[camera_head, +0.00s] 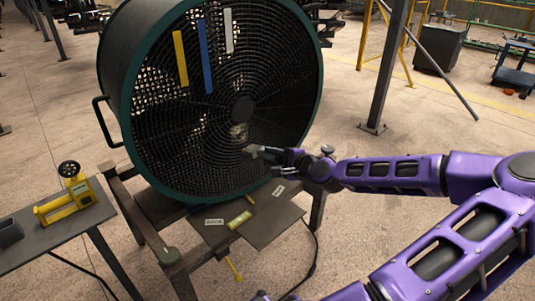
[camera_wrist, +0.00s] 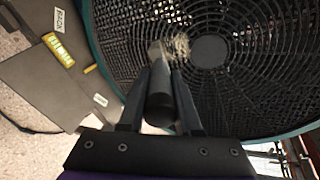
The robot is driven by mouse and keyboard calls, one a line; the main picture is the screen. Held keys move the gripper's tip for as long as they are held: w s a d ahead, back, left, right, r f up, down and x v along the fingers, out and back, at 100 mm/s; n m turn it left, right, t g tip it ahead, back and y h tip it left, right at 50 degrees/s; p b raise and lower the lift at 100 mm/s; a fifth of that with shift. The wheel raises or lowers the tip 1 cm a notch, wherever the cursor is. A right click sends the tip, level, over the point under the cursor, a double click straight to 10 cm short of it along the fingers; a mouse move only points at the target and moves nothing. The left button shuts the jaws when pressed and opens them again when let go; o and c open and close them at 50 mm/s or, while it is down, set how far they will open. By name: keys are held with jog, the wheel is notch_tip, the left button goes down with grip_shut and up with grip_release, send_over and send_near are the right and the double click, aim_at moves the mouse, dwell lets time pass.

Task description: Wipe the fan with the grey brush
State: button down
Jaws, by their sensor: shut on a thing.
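The fan (camera_head: 185,125) is a large round drum with a dark wire grille and a green rim, standing on a frame. Its grille (camera_wrist: 255,75) fills much of the wrist view, with the round hub right of the brush. My gripper (camera_head: 268,153) is in front of the grille, below and right of the hub. It is shut on the grey brush (camera_wrist: 160,105), whose dark handle lies between the fingers. The brush's pale bristles (camera_wrist: 178,46) point at the grille beside the hub; I cannot tell whether they touch it. My fingers hide part of the handle.
Yellow, blue and white strips (camera_head: 206,58) hang on the upper grille. A shelf (camera_head: 270,222) below the fan holds a yellow level (camera_head: 240,219) and labels. A side table (camera_head: 45,240) at left carries a yellow tool (camera_head: 70,198). A steel post (camera_head: 387,75) stands behind right.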

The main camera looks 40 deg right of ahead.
aim_at(254, 148)
dwell(0.6)
jog(key=shift+w+d, duration=0.2)
jog(key=shift+w, duration=4.2)
jog(key=shift+d, duration=0.1)
jog(key=shift+s+d, duration=0.15)
jog(key=shift+d, duration=1.8)
jog(key=shift+a, duration=2)
